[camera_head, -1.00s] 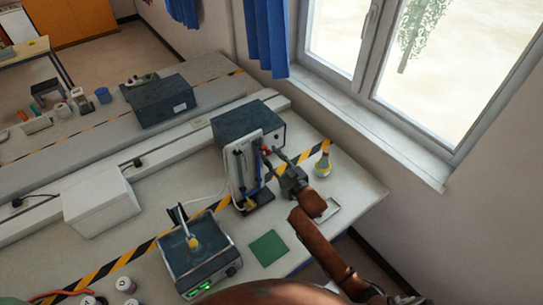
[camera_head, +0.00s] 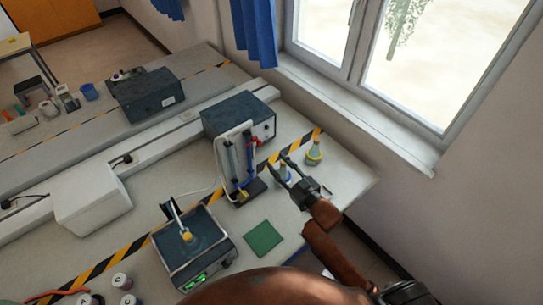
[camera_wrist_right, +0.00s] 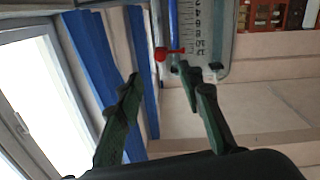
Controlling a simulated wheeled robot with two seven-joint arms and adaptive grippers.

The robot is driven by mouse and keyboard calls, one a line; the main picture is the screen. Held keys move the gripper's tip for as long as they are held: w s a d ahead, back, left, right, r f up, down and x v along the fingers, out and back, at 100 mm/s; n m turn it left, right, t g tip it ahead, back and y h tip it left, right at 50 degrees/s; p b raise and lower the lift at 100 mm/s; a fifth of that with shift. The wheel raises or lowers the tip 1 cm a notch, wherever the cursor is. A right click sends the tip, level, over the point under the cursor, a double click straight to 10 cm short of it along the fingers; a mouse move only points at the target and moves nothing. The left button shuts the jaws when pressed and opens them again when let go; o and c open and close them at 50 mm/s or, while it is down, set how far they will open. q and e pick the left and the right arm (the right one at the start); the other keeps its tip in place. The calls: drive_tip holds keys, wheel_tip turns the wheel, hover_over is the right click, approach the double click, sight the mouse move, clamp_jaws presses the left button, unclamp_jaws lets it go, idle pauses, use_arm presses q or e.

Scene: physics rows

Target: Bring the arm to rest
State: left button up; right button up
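My right gripper (camera_head: 280,161) is over the right part of the bench, in front of the stand with upright tubes (camera_head: 236,162) and apart from it. Its fingers are spread with a gap between them. In the right wrist view the gripper (camera_wrist_right: 165,80) is open and empty, with the stand's scale plate (camera_wrist_right: 198,38) and red stopcock (camera_wrist_right: 170,54) beyond the fingertips. A small bluish-white thing (camera_head: 285,174) shows beside the fingers in the head view, partly hidden. My left gripper is not in view.
A flask with a yellow band (camera_head: 314,156) stands right of the gripper. A green mat (camera_head: 263,238) and a lit device (camera_head: 196,250) are at the front. A dark box (camera_head: 238,117) stands behind the stand. The window wall bounds the right side.

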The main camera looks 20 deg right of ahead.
drive_tip(key=shift+s+d, duration=0.15)
drive_tip(key=shift+s, duration=0.4)
